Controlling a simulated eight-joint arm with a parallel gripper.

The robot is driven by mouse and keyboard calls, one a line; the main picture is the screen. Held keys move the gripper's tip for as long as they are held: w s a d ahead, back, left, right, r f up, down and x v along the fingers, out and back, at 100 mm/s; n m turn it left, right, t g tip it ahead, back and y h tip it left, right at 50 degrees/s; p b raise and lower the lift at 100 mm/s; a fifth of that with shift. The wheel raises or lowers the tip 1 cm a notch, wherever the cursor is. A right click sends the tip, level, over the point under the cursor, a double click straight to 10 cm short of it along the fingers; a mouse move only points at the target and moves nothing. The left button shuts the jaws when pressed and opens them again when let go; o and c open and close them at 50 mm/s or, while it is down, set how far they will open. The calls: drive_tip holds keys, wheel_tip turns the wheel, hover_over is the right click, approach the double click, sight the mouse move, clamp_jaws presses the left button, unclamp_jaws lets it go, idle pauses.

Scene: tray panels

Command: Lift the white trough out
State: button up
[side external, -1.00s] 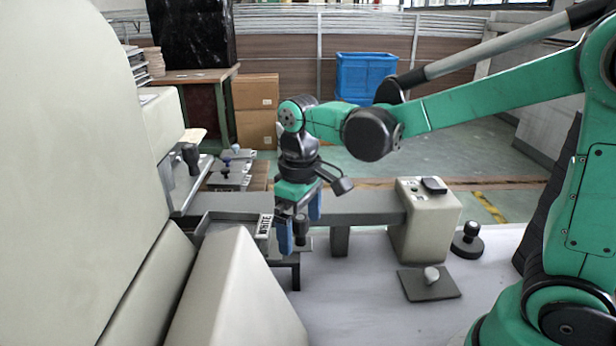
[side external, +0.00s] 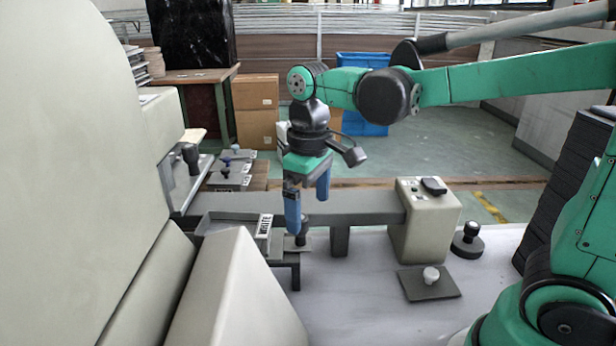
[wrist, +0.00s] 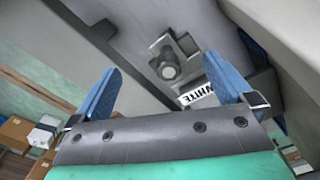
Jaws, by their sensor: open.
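The white trough (side external: 238,217) is a grey tray seated in the machine's side in the side external view, largely hidden by a pale sloped cover. Its end carries a WHITE label (side external: 265,226), also seen in the wrist view (wrist: 196,93). A dark upright knob (side external: 303,230) stands on a small plate beside the label. In the wrist view the knob (wrist: 170,66) lies beyond and between the two blue fingers. My gripper (side external: 308,214) is open and empty. Its fingertips are near the knob's height and above it; whether the near finger touches the knob I cannot tell.
A grey beam (side external: 365,206) runs behind the knob to a beige box (side external: 428,225). A dark plate with a pale knob (side external: 430,277) and a black round-based knob (side external: 467,240) are on the white table (side external: 370,315). Other small labelled trays (side external: 235,170) lie behind.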

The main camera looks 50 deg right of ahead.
sight(231, 225)
idle(0.4)
drive_tip(key=w+a+n+t+y, duration=0.1)
drive_tip(key=w+a, duration=0.1)
drive_tip(key=w+a+n+t+y, duration=0.1)
drive_tip(key=w+a+n, duration=0.1)
drive_tip(key=w+a+r+n+t, duration=0.1)
drive_tip(key=w+a+n, duration=0.1)
drive_tip(key=a, duration=0.1)
drive_tip(key=shift+w+y, duration=0.2)
drive_tip(key=shift+y, duration=0.2)
drive_tip(key=shift+t, duration=0.3)
drive_tip(key=x, duration=0.4)
drive_tip(key=shift+a, duration=0.1)
drive_tip(key=shift+w+a+f, duration=0.1)
drive_tip(key=shift+w+f, duration=0.1)
drive_tip(key=shift+f, duration=0.4)
drive_tip(key=c, duration=1.4)
